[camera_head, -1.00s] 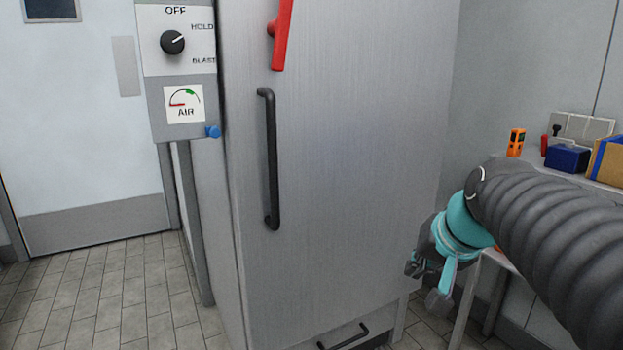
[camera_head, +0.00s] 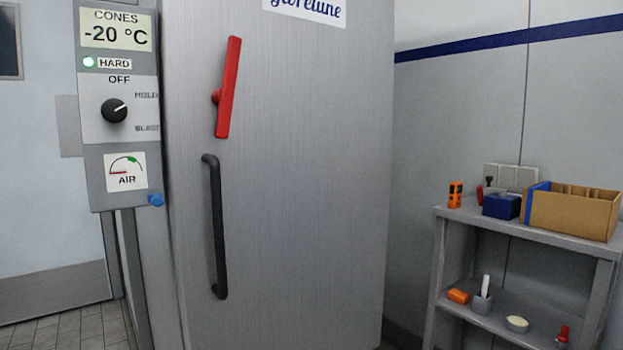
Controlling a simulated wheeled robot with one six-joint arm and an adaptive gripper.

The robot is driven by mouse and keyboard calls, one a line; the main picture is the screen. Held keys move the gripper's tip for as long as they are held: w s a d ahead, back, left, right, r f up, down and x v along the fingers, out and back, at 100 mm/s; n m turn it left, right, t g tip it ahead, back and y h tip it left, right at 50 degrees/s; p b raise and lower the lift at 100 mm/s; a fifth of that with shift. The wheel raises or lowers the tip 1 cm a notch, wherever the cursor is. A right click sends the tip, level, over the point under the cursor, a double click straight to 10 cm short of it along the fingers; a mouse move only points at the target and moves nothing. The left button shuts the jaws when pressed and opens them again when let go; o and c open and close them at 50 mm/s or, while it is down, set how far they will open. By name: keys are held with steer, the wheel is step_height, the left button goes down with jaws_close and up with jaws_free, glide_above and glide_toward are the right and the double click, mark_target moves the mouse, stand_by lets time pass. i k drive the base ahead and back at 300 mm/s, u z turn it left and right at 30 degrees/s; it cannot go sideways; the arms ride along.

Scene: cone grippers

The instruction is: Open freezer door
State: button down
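The freezer door (camera_head: 300,200) is a tall brushed-grey panel in the middle of the head view, and it looks closed. A black vertical bar handle (camera_head: 217,230) is mounted near its left edge. Above it is a red lever (camera_head: 229,88), nearly upright and leaning slightly right at the top, on a red pivot. My gripper and arm are out of the head view, so nothing shows of whether it is open or shut.
A control panel (camera_head: 118,100) with a knob, a gauge and a "-20 °C" display stands left of the door. A grey shelf (camera_head: 520,231) on the right holds a cardboard box (camera_head: 573,212), a blue box (camera_head: 501,206) and an orange device (camera_head: 455,194). A white door (camera_head: 45,180) is at far left.

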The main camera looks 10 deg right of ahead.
mark_target(279, 225)
steer(key=z, duration=0.6)
steer(key=k, duration=0.85)
steer(key=u, duration=0.4)
